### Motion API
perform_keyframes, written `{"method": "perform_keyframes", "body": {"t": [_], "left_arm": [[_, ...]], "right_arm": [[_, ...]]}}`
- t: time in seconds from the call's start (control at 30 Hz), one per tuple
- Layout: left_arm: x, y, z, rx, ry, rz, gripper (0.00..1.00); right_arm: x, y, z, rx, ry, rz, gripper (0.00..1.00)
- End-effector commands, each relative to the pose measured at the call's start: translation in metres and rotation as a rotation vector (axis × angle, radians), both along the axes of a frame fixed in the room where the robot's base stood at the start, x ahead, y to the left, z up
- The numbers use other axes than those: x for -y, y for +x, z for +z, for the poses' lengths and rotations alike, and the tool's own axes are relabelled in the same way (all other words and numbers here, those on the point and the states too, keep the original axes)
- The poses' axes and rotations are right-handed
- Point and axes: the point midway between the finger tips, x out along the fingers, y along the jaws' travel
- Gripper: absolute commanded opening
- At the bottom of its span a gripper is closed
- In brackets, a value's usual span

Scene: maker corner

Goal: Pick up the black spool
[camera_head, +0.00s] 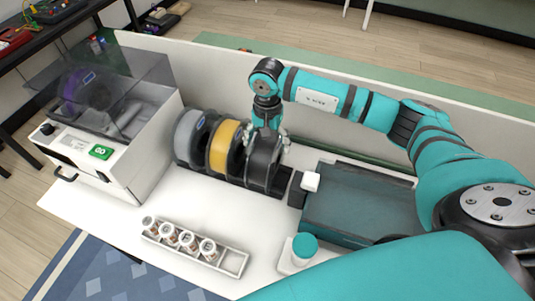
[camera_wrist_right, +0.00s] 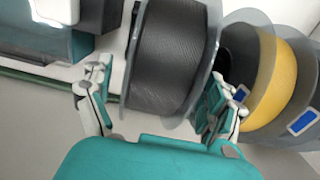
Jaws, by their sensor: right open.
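The black spool (camera_head: 261,165) stands upright at the right end of a row of spools on the white table. It fills the middle of the right wrist view (camera_wrist_right: 172,60), with grey side flanges around black filament. My right gripper (camera_head: 268,138) reaches down over it from above. In the right wrist view the gripper (camera_wrist_right: 165,105) is open, with one finger on each side of the spool. I cannot tell whether the fingers touch the flanges. My left gripper is not in view.
A yellow spool (camera_head: 224,146) and a grey spool (camera_head: 187,136) stand close beside the black one. A white machine (camera_head: 148,160) is at left, a teal-grey box (camera_head: 350,205) at right. In front are a rack (camera_head: 233,262) of small jars and a teal-lidded container (camera_head: 304,246).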

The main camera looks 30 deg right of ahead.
Motion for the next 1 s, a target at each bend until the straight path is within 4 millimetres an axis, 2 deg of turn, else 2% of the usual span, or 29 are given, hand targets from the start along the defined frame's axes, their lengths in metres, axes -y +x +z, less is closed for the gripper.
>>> {"method": "perform_keyframes", "body": {"t": [0.17,0.4,1.0], "left_arm": [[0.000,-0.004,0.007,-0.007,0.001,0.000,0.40],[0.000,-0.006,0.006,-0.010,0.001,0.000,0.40],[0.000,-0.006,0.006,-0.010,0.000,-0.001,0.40]], "right_arm": [[0.000,0.000,-0.017,0.000,0.000,0.000,0.89],[0.000,0.001,-0.020,0.001,0.000,0.000,0.89],[0.000,0.001,-0.019,0.002,0.001,0.000,0.11]]}}
